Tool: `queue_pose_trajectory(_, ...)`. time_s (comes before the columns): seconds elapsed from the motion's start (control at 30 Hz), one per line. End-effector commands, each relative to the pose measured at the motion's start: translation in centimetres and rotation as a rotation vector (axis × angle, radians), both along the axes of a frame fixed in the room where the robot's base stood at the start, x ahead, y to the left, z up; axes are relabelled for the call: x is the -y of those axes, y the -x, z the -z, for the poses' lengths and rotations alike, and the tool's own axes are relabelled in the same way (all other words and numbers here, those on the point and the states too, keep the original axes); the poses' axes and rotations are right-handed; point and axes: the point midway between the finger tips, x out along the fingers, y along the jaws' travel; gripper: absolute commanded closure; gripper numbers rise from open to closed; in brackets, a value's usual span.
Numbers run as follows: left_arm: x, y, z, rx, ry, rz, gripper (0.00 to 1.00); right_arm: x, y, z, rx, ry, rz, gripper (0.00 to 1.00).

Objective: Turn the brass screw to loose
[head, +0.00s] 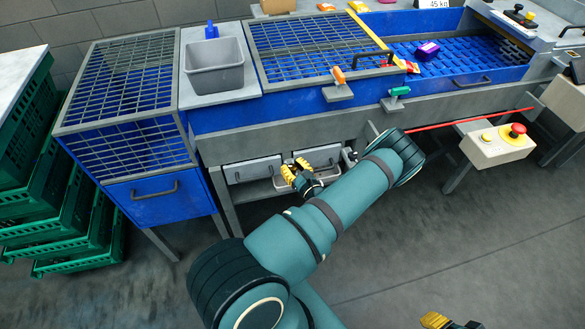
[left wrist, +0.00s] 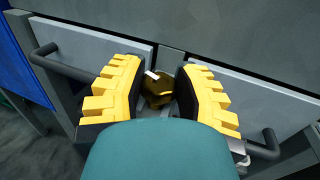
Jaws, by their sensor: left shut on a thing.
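The brass screw (left wrist: 157,92) shows in the left wrist view as a round golden knob with a small white mark on its upper left. It sits between the two yellow fingers of my left gripper (left wrist: 159,88), which is shut on it. In the head view my left gripper (head: 305,168) is low under the machine's front, by the grey drawers. I cannot make out the screw there between the fingers. The tip of my right gripper (head: 440,321) shows at the bottom edge of the head view, partly cut off.
Two grey drawers (head: 252,170) with dark handles flank the screw. Above them is the blue machine with grates (head: 300,50). A control box with a red button (head: 497,146) stands at right. Green crates (head: 65,235) are stacked at left. The floor in front is clear.

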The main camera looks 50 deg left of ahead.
Motion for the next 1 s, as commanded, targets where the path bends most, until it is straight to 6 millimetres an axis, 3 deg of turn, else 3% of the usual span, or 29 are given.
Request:
queue_pose_trajectory(0.57,0.01,0.07,0.01,-0.001,0.000,-0.044,1.00,0.01,-0.07,0.28,0.002,0.000,0.001,0.53)
queue_pose_trajectory(0.6,0.01,0.07,0.01,-0.001,0.000,-0.044,0.62,0.01,-0.07,0.28,0.002,0.000,0.001,0.53)
queue_pose_trajectory(0.67,0.01,0.07,0.01,-0.001,0.000,-0.043,0.41,0.01,-0.07,0.28,0.002,0.000,0.001,0.53)
queue_pose_trajectory(0.7,0.01,0.06,0.00,-0.001,0.000,-0.043,0.35,0.01,-0.07,0.28,0.002,0.000,0.001,0.53)
queue_pose_trajectory(1.0,0.10,0.02,-0.01,-0.001,0.000,-0.042,0.35,0.01,-0.06,0.28,0.002,0.000,0.001,0.53)
